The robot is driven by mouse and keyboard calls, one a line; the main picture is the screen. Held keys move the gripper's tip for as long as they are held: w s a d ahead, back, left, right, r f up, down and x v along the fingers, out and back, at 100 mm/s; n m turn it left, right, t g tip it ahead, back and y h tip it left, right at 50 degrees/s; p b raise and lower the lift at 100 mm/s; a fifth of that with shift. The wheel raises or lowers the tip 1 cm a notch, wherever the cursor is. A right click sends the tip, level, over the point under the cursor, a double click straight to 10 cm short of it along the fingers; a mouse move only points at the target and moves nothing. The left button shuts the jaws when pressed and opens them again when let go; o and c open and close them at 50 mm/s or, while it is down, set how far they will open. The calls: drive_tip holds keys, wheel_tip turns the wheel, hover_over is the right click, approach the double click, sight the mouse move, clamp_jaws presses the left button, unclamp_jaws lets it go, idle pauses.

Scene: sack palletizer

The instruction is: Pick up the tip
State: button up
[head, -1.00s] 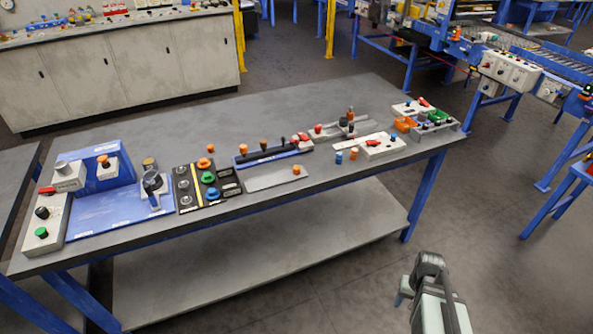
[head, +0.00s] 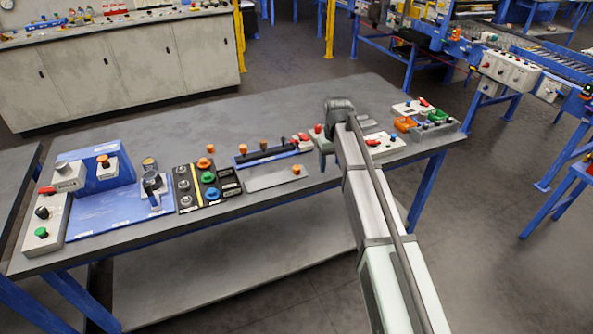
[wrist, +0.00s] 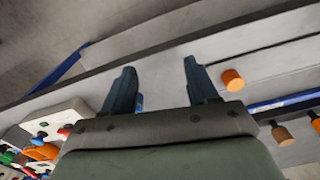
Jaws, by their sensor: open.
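No part is clearly marked as the tip, and I cannot tell which one it is. My gripper (wrist: 158,66) is open and empty over the front edge of the grey bench (head: 300,95), with two dark blue-grey fingers spread apart. In the head view my arm hides most of the gripper. An orange knob (wrist: 232,80) on a flat grey plate (head: 262,179) is to the right of the fingers in the wrist view; this knob also shows in the head view (head: 296,170). A small blue part (wrist: 139,102) is partly hidden behind the left finger.
A dark rail (head: 265,157) with orange knobs stands behind the plate. A black panel (head: 208,184) and blue fixture (head: 105,210) are left. The bench's back strip is clear.

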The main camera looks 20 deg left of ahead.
drive_tip(key=a+r+n, duration=0.2)
drive_tip(key=a+r, duration=0.8)
drive_tip(key=a, duration=0.2)
hover_over(296, 166)
wheel_tip(296, 166, down, 9)
drive_tip(key=shift+w+d+r, duration=0.1)
drive_tip(key=shift+w+r, duration=0.05)
drive_tip(key=shift+r, duration=0.05)
drive_tip(key=shift+s+f, duration=0.2)
drive_tip(key=shift+f, duration=2.35)
clamp_jaws()
drive_tip(key=shift+r, duration=0.1)
wheel_tip(296, 166, up, 15)
